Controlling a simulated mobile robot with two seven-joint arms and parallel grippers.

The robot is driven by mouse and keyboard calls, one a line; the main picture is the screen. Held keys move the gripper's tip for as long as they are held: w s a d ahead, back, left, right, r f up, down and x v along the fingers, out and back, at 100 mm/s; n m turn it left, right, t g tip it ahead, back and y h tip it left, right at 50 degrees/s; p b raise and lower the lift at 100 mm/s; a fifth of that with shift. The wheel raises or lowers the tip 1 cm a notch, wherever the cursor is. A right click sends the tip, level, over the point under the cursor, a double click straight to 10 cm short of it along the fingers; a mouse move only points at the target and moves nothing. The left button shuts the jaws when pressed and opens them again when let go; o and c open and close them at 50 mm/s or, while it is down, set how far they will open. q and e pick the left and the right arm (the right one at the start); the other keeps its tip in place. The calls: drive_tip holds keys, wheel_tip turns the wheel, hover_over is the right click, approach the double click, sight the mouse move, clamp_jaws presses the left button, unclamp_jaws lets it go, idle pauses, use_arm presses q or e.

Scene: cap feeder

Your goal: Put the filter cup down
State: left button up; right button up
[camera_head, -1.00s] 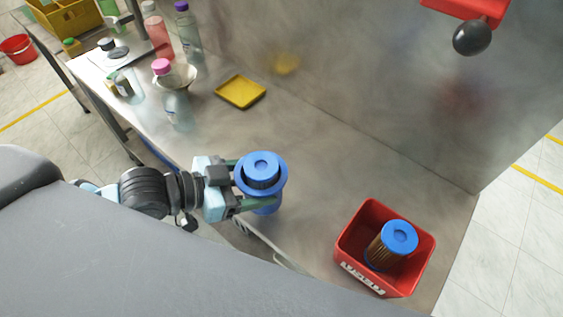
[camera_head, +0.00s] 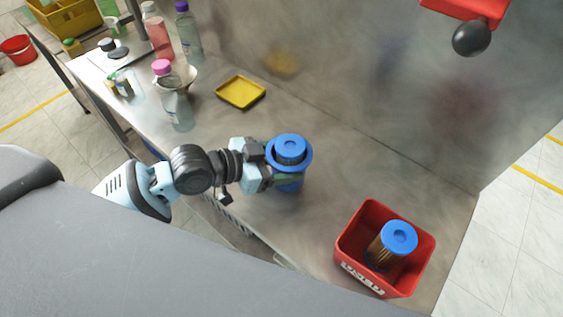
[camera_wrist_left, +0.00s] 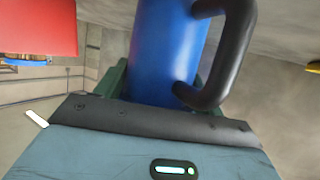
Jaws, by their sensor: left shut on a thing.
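The filter cup (camera_head: 291,152) is blue with a wide round rim and a dark ring inside around a blue cap. It is upright over the steel bench. My left gripper (camera_head: 278,173) is shut on it from the left side. In the left wrist view the blue body of the filter cup (camera_wrist_left: 165,50) stands between the green fingers, with a black handle on its right. The underside of the cup is hidden, so I cannot tell whether it touches the bench. My right gripper is not in view.
A red bin (camera_head: 352,243) at the right holds a brown filter with a blue cap (camera_head: 398,238). A yellow tray (camera_head: 241,92) and several bottles stand further back. A steel wall (camera_head: 400,110) borders the bench (camera_head: 330,205). Bench around the cup is clear.

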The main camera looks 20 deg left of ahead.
use_arm(q)
drive_tip(key=shift+f, duration=0.55)
drive_tip(key=shift+f, duration=0.1)
drive_tip(key=o, duration=1.1)
drive_tip(key=shift+f, duration=0.1)
drive_tip(key=shift+c, duration=0.2)
drive_tip(key=shift+r, duration=0.2)
drive_tip(key=v, duration=1.2)
